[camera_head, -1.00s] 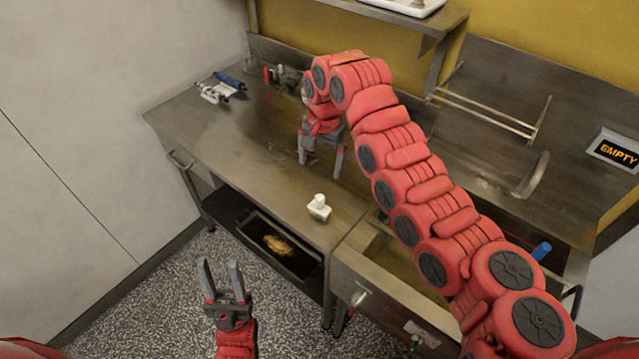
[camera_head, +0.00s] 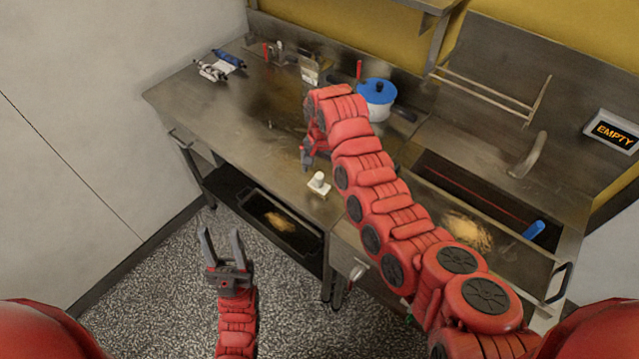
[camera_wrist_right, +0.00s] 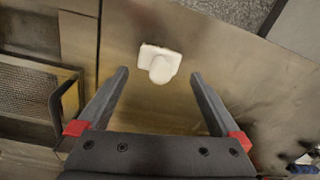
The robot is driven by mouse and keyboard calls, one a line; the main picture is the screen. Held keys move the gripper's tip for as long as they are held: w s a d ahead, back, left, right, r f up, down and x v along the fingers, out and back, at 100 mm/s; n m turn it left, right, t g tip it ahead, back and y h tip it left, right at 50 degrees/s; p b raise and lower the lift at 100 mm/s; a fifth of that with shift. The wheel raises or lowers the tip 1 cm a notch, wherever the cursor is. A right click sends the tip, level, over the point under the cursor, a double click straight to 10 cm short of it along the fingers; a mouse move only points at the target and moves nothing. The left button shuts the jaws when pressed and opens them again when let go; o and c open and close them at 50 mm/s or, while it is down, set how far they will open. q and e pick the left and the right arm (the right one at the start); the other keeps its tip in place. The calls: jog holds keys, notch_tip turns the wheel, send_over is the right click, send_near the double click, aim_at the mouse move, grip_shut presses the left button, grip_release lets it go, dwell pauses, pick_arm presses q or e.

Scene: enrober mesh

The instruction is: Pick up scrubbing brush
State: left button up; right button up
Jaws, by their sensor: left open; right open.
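The scrubbing brush (camera_head: 319,185), a small cream block with a rounded white knob on top, stands on the metal counter (camera_head: 262,150) near its front edge. In the right wrist view the brush (camera_wrist_right: 160,64) appears just past the fingertips, roughly centred between them and apart from both. My right gripper (camera_head: 306,158) is above the counter behind the brush, partly hidden by its own arm in the head view. Its fingers (camera_wrist_right: 158,76) are open and empty. My left gripper (camera_head: 221,240) is open and empty, in front of the counter over the floor.
A blue-lidded pot (camera_head: 377,97) stands at the back of the counter. A blue-and-white item (camera_head: 220,66) lies at the far left. A sink (camera_head: 470,190) with a blue object (camera_head: 534,229) is at the right. A dark tray (camera_head: 282,230) sits on the lower shelf.

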aim_at(320, 183)
jog(key=f, duration=0.1)
jog(key=f+p, duration=0.2)
jog(key=shift+s+a+f, duration=0.1)
jog(key=shift+s+f, duration=0.15)
jog(key=shift+f+p, duration=0.4)
jog(key=shift+f, duration=0.45)
jog(key=c, duration=1.2)
jog(key=shift+w+r, duration=0.1)
jog(key=shift+r, duration=0.05)
jog(key=shift+c, duration=0.2)
